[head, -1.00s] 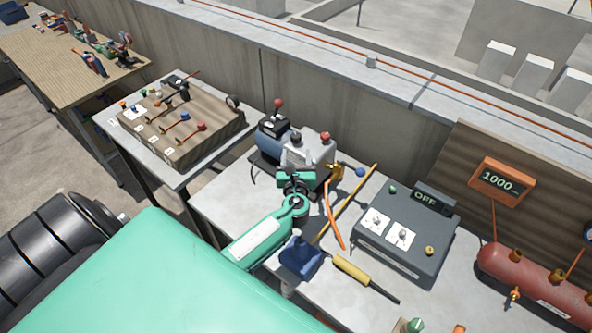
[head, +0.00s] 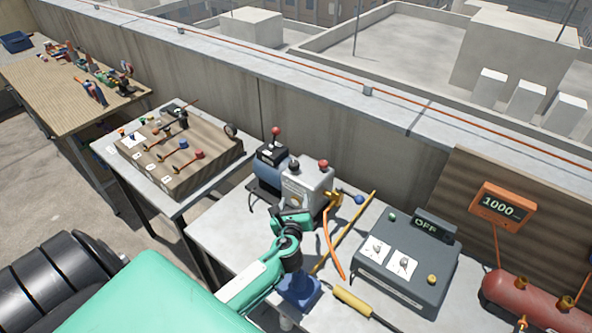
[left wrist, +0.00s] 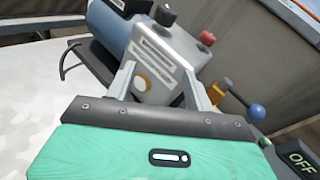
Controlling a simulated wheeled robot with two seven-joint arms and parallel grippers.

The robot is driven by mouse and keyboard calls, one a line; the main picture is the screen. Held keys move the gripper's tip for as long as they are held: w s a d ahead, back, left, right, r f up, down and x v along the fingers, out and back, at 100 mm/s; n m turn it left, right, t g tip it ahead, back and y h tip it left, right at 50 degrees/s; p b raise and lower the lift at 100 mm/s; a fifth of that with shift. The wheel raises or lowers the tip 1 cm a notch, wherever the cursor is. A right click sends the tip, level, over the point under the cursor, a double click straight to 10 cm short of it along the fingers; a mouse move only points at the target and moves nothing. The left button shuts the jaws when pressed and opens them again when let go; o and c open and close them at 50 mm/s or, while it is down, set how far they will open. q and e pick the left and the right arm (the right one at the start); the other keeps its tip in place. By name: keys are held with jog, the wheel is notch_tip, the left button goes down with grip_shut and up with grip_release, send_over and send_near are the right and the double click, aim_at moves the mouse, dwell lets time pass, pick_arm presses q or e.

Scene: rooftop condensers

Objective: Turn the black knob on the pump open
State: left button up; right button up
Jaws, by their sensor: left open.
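The pump (head: 313,182) is a grey box with a blue motor body beside it, on the grey bench. The black knob (head: 294,164) is on its top left, and it shows at the top of the left wrist view (left wrist: 165,15). A red knob (head: 323,163) is on its top right. My left gripper (head: 292,214) is in front of the pump, below the black knob. In the left wrist view its two fingers (left wrist: 156,75) are apart, with the pump's labelled front face beyond and nothing held. Contact cannot be told. My right gripper is not in view.
A brass valve with a blue-ball lever (head: 350,198) is right of the pump. A grey control box reading OFF (head: 405,255) stands further right. A yellow-handled screwdriver (head: 353,300) and a blue object (head: 298,291) lie in front. A parapet wall (head: 330,135) closes the back.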

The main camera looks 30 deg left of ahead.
pick_arm(q)
notch_tip(320, 180, down, 4)
jog(key=n+h, duration=0.4)
jog(key=n+t+h, duration=0.2)
jog(key=n+t, duration=0.2)
jog(key=n, duration=2)
send_near(291, 167)
jog(key=w, duration=0.4)
jog(key=w+p, duration=0.1)
jog(key=w, duration=0.2)
jog(key=w+a, duration=0.1)
jog(key=w, duration=0.3)
jog(key=shift+w+r, duration=0.15)
jog(key=shift+w, duration=0.25)
jog(key=shift+w+h, duration=0.3)
jog(key=shift+w, duration=0.6)
